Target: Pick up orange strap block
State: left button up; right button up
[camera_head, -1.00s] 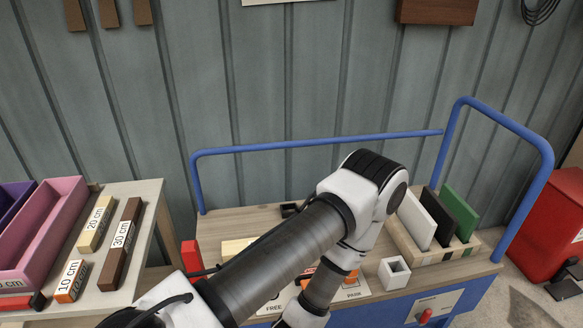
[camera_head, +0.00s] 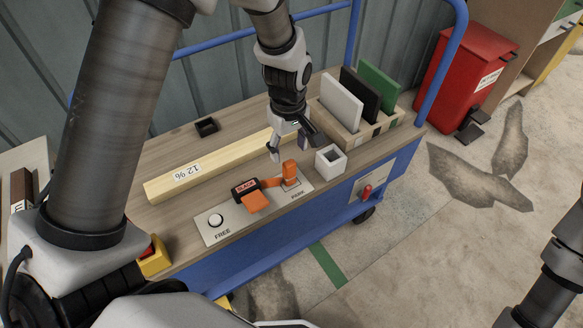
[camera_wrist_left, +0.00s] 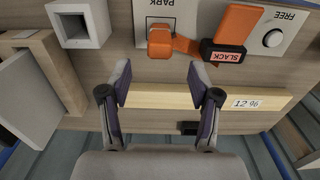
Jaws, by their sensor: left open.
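The orange strap block (camera_head: 290,173) stands on the PARK end of a pale panel (camera_head: 222,222). An orange strap joins it to a black SLACK piece (camera_head: 245,187), with another orange piece (camera_head: 256,202) beside that. In the left wrist view the orange block (camera_wrist_left: 160,42) is ahead of the fingers, roughly centred between them. My left gripper (camera_head: 296,148) is open and empty, pointing down just behind and above the block, apart from it. Both its fingers (camera_wrist_left: 160,80) show in the left wrist view. My right gripper is not in view.
A white square tube (camera_head: 331,161) stands close right of the block. A wooden rack (camera_head: 352,135) holds white, black and green plates. A small black holder (camera_head: 206,127) sits farther back. Blue rails edge the cart.

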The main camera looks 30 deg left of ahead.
aim_at(289, 163)
pick_arm(q)
notch_tip(289, 163, down, 5)
jog(key=shift+f+b, duration=0.1)
jog(key=shift+b, duration=0.2)
jog(key=shift+c, duration=0.7)
jog(key=shift+d, duration=0.1)
grip_shut()
jog(key=shift+r, duration=0.2)
